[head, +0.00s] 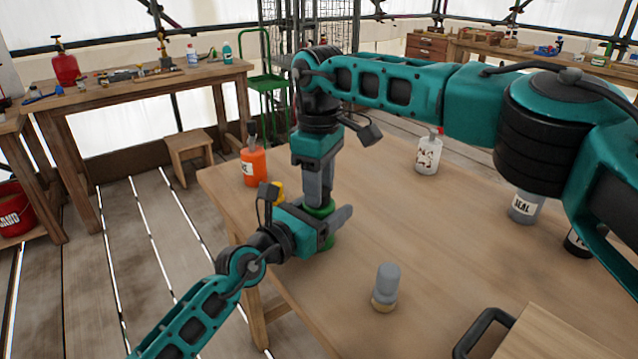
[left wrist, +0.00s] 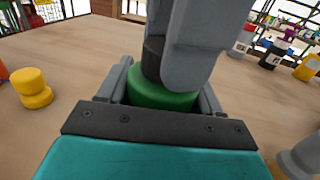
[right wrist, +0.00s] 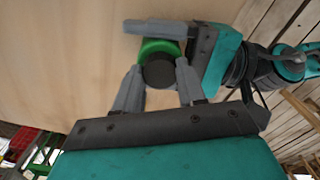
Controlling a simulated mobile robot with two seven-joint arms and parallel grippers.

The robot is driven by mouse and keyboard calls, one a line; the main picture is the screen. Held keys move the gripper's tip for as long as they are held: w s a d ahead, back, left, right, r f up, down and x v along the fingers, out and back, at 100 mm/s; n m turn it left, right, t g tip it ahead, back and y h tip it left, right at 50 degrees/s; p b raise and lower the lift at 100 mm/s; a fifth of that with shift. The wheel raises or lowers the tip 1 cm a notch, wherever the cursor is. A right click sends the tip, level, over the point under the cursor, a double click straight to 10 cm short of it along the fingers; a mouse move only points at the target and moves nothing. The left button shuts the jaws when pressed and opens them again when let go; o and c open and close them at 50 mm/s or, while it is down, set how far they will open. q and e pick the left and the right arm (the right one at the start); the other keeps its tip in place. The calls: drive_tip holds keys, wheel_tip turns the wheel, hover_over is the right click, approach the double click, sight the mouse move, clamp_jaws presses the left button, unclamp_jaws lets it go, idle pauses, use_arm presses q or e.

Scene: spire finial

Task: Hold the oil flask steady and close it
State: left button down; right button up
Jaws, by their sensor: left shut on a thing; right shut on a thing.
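The green oil flask (head: 321,210) stands upright near the left side of the wooden table. My left gripper (head: 334,226) is shut around its body from the side; the left wrist view shows the green shoulder (left wrist: 165,99) between the fingers. My right gripper (head: 319,190) reaches down from above, shut on the dark cap (right wrist: 158,75), which also shows in the left wrist view (left wrist: 152,57). The cap sits over the flask's top, with no gap visible. Whether it is threaded down tight cannot be told. The right fingers hide the cap in the head view.
An orange bottle (head: 253,167) and a yellow object (head: 279,191) stand close to the grippers. A grey-topped bottle (head: 384,288) stands in front, a white bottle (head: 428,153) behind. The SEAL container (head: 524,207) is at right. The table's middle is clear.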

drive_tip(key=shift+m, duration=0.6)
drive_tip(key=o, duration=1)
drive_tip(key=shift+r, duration=2.3)
drive_tip(key=shift+c, duration=0.4)
